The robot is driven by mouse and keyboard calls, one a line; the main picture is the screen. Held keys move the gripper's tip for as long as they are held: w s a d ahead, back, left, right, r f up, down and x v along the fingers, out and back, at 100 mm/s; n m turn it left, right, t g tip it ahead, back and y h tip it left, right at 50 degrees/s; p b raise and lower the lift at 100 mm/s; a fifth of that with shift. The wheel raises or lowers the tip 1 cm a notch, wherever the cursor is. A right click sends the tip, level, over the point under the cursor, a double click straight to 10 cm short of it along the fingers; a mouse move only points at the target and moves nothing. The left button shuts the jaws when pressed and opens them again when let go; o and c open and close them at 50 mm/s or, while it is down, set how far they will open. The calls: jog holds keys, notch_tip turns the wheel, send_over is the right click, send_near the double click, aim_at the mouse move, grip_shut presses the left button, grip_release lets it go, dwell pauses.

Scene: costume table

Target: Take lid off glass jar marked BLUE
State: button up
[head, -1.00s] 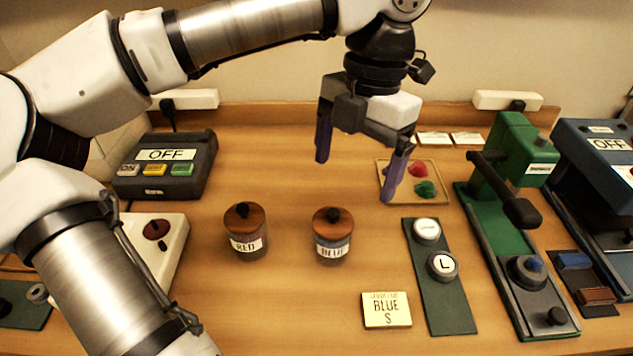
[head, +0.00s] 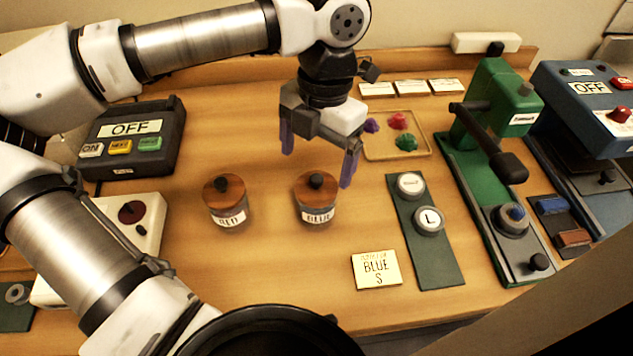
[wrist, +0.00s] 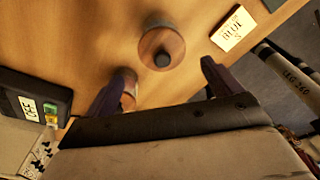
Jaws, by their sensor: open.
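The glass jar marked BLUE (head: 318,214) stands upright on the table. Its round brown wooden lid (head: 316,190) with a dark knob (head: 316,181) sits on top. In the wrist view the lid (wrist: 174,42) and knob (wrist: 162,60) lie beyond the fingertips, roughly between them. My gripper (head: 317,168) is open and empty, above and behind the jar, its purple fingers spread and apart from the lid. The jar marked RED (head: 228,217), with a like lid, stands to the left.
A card reading BLUE S (head: 376,268) lies front right of the jar. A dark green panel with round buttons (head: 424,222), a green press (head: 488,150) and a tray of coloured pieces (head: 420,151) are to the right. An OFF box (head: 130,128) stands left. Bare table lies between jars and card.

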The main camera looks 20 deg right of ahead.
aim_at(318, 177)
jog(key=f, duration=0.1)
jog(key=f+p, duration=0.1)
jog(key=f, duration=0.2)
jog(key=shift+s+f, duration=0.25)
jog(key=shift+f, duration=0.15)
jog(key=c, duration=1.1)
